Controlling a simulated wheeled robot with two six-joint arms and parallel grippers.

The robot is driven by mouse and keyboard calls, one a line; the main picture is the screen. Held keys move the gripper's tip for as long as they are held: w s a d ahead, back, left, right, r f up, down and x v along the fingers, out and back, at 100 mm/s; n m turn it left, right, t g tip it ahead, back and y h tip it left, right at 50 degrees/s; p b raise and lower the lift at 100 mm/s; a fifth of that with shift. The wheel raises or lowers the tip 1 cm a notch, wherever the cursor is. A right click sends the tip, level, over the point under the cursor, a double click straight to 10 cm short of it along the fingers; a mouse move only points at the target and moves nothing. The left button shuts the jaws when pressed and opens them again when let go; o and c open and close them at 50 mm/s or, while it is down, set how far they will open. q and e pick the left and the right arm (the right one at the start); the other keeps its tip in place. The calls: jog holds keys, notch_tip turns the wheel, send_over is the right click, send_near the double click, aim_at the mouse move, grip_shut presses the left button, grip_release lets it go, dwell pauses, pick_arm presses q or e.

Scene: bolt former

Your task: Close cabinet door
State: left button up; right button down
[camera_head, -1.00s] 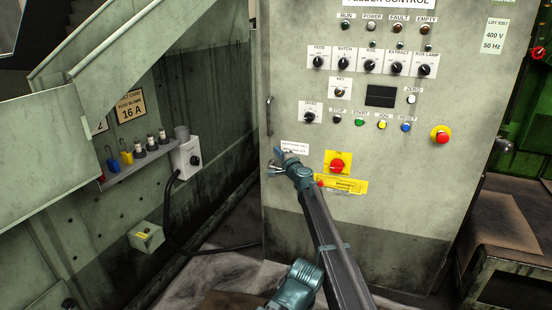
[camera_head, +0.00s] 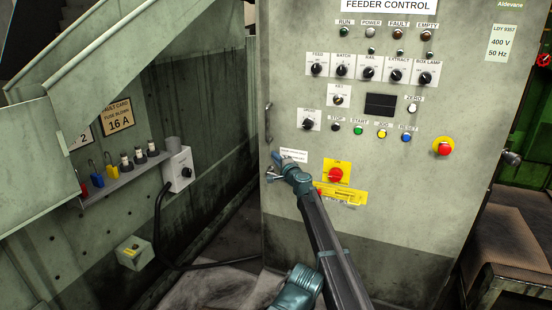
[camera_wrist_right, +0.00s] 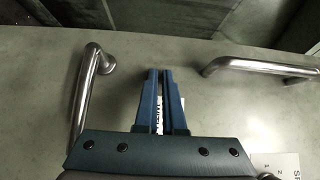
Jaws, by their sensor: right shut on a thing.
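The cabinet door (camera_head: 390,215) is a worn grey-green panel with the feeder controls on its face. A slim metal handle (camera_head: 268,122) stands near its left edge. My right gripper (camera_head: 272,167) is at the door's left edge, below that handle and left of the yellow label. In the right wrist view the blue fingers (camera_wrist_right: 162,78) are nearly together, between a bar handle (camera_wrist_right: 88,90) on the left and another bar (camera_wrist_right: 258,68) on the right. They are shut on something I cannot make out. My left gripper is not in view.
A wall with a fuse shelf (camera_head: 122,178) and a switch box (camera_head: 178,168) is at the left. A black cable (camera_head: 160,225) runs down to the floor. A red stop button (camera_head: 443,147) sits on the door's right side. A brown-topped bench (camera_head: 510,235) stands at the right.

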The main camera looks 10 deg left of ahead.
jog(key=shift+w+d+r+h, duration=0.15)
jog(key=shift+w+d, duration=0.1)
jog(key=shift+w, duration=0.4)
jog(key=shift+w+d+f+h, duration=0.15)
jog(key=shift+w+d, duration=0.1)
jog(key=shift+w, duration=0.35)
jog(key=s+a+v, duration=0.1)
jog(key=v, duration=1.4)
jog(key=shift+s+f, duration=0.25)
